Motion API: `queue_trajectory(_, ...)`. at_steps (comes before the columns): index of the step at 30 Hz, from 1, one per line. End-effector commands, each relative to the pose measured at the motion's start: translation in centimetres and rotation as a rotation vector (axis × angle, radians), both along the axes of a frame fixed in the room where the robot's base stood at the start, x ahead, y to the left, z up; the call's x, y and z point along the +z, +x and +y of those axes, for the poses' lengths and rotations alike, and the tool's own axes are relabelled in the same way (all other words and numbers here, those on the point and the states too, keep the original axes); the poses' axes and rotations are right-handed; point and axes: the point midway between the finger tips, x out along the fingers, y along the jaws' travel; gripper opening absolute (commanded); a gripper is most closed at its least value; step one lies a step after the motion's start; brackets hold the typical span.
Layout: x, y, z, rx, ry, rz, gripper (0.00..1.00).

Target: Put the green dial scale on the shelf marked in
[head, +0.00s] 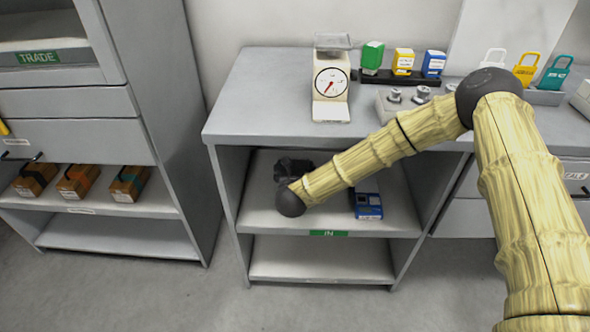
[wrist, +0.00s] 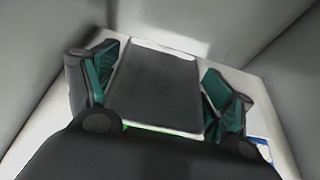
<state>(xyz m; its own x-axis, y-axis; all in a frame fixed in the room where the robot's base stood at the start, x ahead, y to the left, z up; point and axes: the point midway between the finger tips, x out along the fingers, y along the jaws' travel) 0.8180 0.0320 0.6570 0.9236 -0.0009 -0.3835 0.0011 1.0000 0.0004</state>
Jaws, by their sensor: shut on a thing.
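My gripper (head: 293,168) is inside the upper shelf of the middle table, above the green IN label (head: 328,233). In the wrist view its two teal-padded fingers (wrist: 160,82) are shut on the sides of a thing with a dark flat top plate and pale rim. A thin green edge shows below the plate, so I take it for the green dial scale (wrist: 155,92). Its dial is not visible, and my arm and gripper hide it in the head view. I cannot tell whether it touches the shelf board (head: 262,217).
A blue boxy device (head: 368,206) lies on the same shelf, to the right of my gripper. A cream dial scale (head: 331,85) stands on the tabletop above. The lower shelf (head: 320,260) is empty. Side walls and the tabletop enclose the shelf.

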Motion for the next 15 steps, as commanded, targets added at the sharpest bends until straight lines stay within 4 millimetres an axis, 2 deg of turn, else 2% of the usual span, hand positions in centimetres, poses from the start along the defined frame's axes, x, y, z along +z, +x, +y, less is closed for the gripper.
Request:
queue_trajectory(8,-0.04,0.08,0.02,-0.001,0.002,-0.003,0.10)
queue_trajectory(9,-0.12,0.00,-0.01,0.000,0.001,0.000,0.87)
queue_trajectory(11,-0.11,0.00,-0.01,0.000,0.001,0.000,0.98)
queue_trajectory(12,-0.11,0.00,-0.01,0.000,0.001,0.000,1.00)
queue_trajectory(15,-0.11,0.00,-0.01,0.000,0.001,0.000,1.00)
